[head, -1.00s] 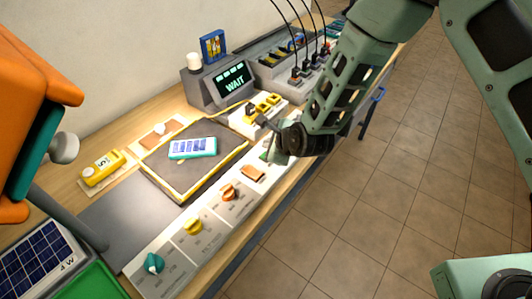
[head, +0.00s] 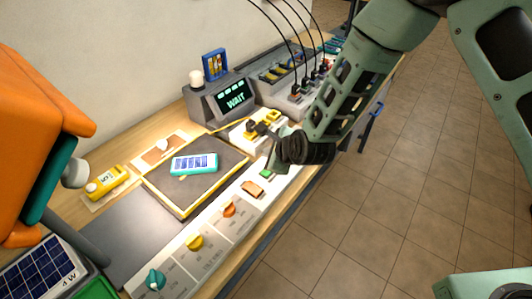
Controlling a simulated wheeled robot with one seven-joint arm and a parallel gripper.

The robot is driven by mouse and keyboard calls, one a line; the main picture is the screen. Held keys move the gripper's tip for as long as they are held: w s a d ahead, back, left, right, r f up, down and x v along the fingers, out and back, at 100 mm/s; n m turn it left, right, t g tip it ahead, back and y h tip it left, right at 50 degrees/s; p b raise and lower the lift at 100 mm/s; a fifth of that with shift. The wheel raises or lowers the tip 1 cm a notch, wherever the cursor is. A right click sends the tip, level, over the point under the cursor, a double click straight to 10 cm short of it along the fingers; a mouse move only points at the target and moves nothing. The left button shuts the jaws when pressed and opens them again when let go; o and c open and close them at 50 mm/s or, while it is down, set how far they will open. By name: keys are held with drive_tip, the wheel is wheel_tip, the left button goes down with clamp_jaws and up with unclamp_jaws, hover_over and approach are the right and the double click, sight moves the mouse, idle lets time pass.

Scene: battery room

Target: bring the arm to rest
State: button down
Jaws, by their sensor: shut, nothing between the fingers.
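My arm reaches down from the upper right in the head view. My gripper (head: 263,137) is at its end, beside the yellow-topped white block (head: 247,128) at the bench's front edge. The gripper is small and dark here and is shut with nothing in it. I cannot tell whether it touches the block. My arm's wrist hides part of the bench edge behind it.
A teal device (head: 194,164) lies on the dark pad (head: 182,202). A display reading WAIT (head: 233,99) stands behind. Several knobs, one of them teal (head: 155,279), line the front panel. An orange lamp-like body (head: 35,130) fills the left. The tiled floor (head: 375,215) at right is clear.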

drive_tip(key=shift+s+a+r+n, duration=0.1)
drive_tip(key=shift+s+r+n, duration=0.1)
drive_tip(key=shift+r+n, duration=0.15)
drive_tip(key=s+d+r+n+g+h+b, duration=0.1)
drive_tip(key=s+d+r+n, duration=0.3)
drive_tip(key=s+n, duration=0.5)
drive_tip(key=s+d+r+n+g+h+b, duration=0.2)
drive_tip(key=s+d+r+n+g, duration=0.2)
drive_tip(key=s+n, duration=0.5)
drive_tip(key=s+d+r+n+g+h+b, duration=0.1)
drive_tip(key=s+d+r+n+g+b, duration=0.1)
drive_tip(key=s+d+r+n, duration=0.3)
drive_tip(key=s+r+n, duration=0.1)
drive_tip(key=s+n, duration=0.3)
drive_tip(key=s, duration=0.2)
drive_tip(key=shift+s+g+h, duration=0.2)
drive_tip(key=shift+g+h, duration=0.1)
